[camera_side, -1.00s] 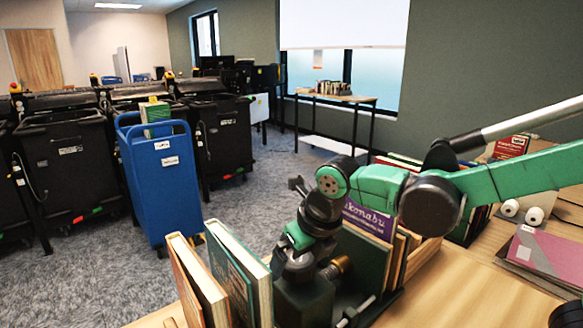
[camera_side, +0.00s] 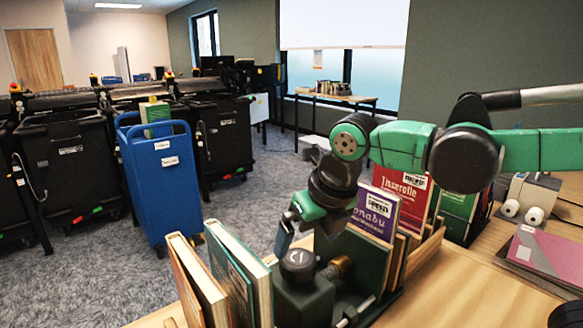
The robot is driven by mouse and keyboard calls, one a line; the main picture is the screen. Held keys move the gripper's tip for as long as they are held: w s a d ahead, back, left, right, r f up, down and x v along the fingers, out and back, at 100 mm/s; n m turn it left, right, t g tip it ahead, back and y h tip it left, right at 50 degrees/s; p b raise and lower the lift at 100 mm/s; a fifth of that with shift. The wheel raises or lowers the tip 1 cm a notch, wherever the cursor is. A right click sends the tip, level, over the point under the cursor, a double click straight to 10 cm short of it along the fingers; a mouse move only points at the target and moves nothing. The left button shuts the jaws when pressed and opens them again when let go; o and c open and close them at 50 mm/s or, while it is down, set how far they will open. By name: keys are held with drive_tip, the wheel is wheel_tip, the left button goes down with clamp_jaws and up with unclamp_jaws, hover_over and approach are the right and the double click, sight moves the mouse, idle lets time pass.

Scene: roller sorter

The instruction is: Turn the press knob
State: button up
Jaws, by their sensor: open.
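The press (camera_side: 303,303) is a dark green block on the wooden table, among upright books. A round black knob (camera_side: 297,262) with a small white mark sits on its top. A brass-coloured fitting (camera_side: 341,266) sticks out at its right side. My gripper (camera_side: 288,240) is open and empty, tilted, just above and behind the black knob as seen here. One grey finger shows clearly at its left; the other is hard to make out. I cannot tell whether a finger touches the knob.
Upright books stand close on the left (camera_side: 237,275) and behind on the right, including a purple one (camera_side: 376,212) and a red one (camera_side: 400,190). A pink book (camera_side: 545,258) lies at the far right.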

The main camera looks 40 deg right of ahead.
sight(298, 257)
drive_tip(key=m, duration=0.5)
drive_tip(key=shift+w+m+g, duration=0.15)
drive_tip(key=shift+m+g, duration=0.15)
drive_tip(key=m, duration=0.3)
drive_tip(key=shift+w+r+m, duration=0.1)
drive_tip(key=shift+m, duration=0.3)
drive_tip(key=m, duration=0.6)
drive_tip(key=shift+w+m+g, duration=0.2)
drive_tip(key=shift+m+g, duration=0.1)
drive_tip(key=shift+g, duration=0.1)
drive_tip(key=m, duration=0.7)
drive_tip(key=shift+w+g, duration=0.15)
drive_tip(key=shift+g, duration=0.15)
drive_tip(key=m, duration=0.7)
drive_tip(key=shift+w+g, duration=0.15)
drive_tip(key=shift+g, duration=0.15)
drive_tip(key=m, duration=0.6)
drive_tip(key=shift+w+m+g, duration=0.15)
drive_tip(key=shift+m+g, duration=0.15)
drive_tip(key=m, duration=0.3)
drive_tip(key=shift+w+m, duration=0.1)
drive_tip(key=shift+m, duration=0.3)
drive_tip(key=m, duration=0.6)
drive_tip(key=shift+w+g, duration=0.15)
drive_tip(key=shift+g, duration=0.25)
drive_tip(key=m, duration=0.5)
drive_tip(key=shift+w, duration=0.1)
drive_tip(key=shift+m, duration=0.5)
drive_tip(key=shift+f, duration=2.85)
